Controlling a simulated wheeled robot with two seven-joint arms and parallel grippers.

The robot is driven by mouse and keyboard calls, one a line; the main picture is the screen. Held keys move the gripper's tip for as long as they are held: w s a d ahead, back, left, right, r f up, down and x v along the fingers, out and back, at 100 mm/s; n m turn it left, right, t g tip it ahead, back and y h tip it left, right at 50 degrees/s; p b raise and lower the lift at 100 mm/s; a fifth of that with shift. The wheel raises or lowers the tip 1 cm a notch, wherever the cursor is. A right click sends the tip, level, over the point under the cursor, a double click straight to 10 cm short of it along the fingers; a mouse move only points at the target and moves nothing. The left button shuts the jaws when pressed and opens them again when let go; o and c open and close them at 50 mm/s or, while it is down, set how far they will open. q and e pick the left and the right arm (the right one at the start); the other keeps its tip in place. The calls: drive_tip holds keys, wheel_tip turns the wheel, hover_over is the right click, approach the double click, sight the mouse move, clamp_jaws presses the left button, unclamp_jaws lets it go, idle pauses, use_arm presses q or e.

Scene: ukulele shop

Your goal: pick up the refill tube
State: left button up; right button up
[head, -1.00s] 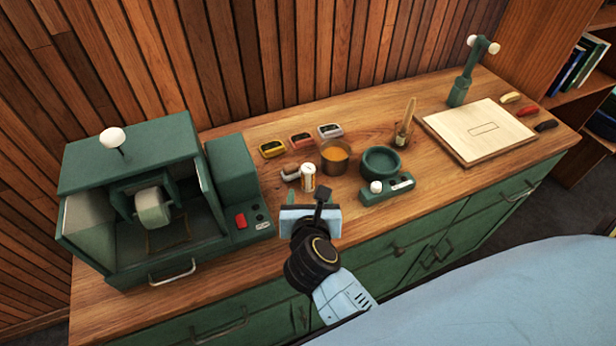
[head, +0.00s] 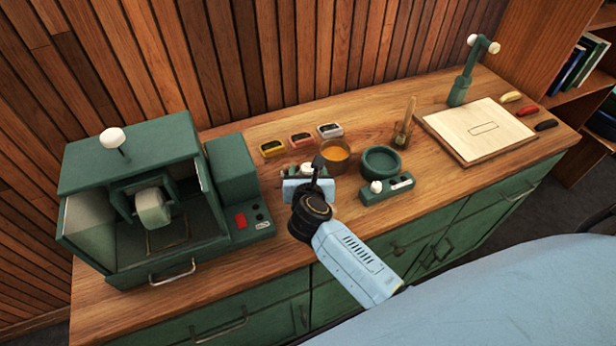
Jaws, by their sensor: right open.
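The refill tube (head: 307,169), a small white cylinder, stands on the wooden counter left of the bowl of orange material. In the head view only a bit of its top shows; my right gripper hides the rest. My right gripper (head: 313,172) is open and reaches in from the front, its dark finger and pale blue body in front of the tube. I cannot tell whether the tube is between the fingers or touches them. My left gripper is not in view.
An orange-filled bowl (head: 334,154) is close on the right, with a green dish (head: 381,161) beyond it. Several small tins (head: 302,139) stand behind. A green machine (head: 130,210) fills the left. A pale board (head: 480,130) lies far right.

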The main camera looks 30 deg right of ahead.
drive_tip(key=shift+c, duration=0.4)
drive_tip(key=c, duration=1.1)
drive_tip(key=shift+o, duration=0.2)
drive_tip(key=shift+r, duration=0.1)
